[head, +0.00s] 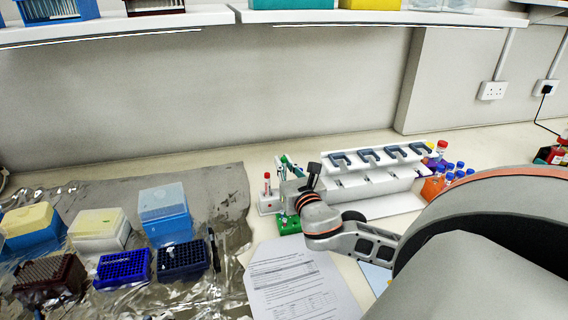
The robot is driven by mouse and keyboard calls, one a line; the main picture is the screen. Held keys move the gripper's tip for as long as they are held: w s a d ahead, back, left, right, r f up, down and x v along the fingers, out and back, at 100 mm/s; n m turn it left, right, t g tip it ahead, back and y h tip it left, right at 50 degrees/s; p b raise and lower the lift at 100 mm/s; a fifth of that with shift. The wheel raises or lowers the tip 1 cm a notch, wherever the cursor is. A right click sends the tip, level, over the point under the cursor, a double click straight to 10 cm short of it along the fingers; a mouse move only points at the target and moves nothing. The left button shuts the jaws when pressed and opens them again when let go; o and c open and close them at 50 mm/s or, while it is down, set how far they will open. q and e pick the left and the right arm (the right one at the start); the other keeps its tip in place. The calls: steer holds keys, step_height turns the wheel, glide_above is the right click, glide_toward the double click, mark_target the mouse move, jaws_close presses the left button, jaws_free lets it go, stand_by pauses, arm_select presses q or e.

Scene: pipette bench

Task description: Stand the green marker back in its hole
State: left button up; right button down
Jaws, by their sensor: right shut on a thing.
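My right gripper (287,194) reaches in from the right and is shut on a slim upright thing, which looks like the green marker (284,160). Its green end shows above the fingers. The fingers hide much of the rest, and I cannot tell whether its lower end is in a hole. A small white holder (267,206) stands just left of the gripper, with a red-topped marker (267,185) upright in it. My left gripper is not in view.
A green block (289,224) sits below the gripper. A white pipette stand (370,180) is behind and right of it, with orange and purple tube racks (433,188) beyond. Printed paper (300,280) lies in front. Tip boxes (165,217) stand on foil at left.

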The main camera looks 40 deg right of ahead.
steer(key=shift+f, duration=0.2)
steer(key=shift+f+b, duration=0.7)
steer(key=shift+f, duration=0.35)
steer(key=c, duration=2)
jaws_free()
steer(key=shift+c, duration=0.2)
steer(key=v, duration=1.2)
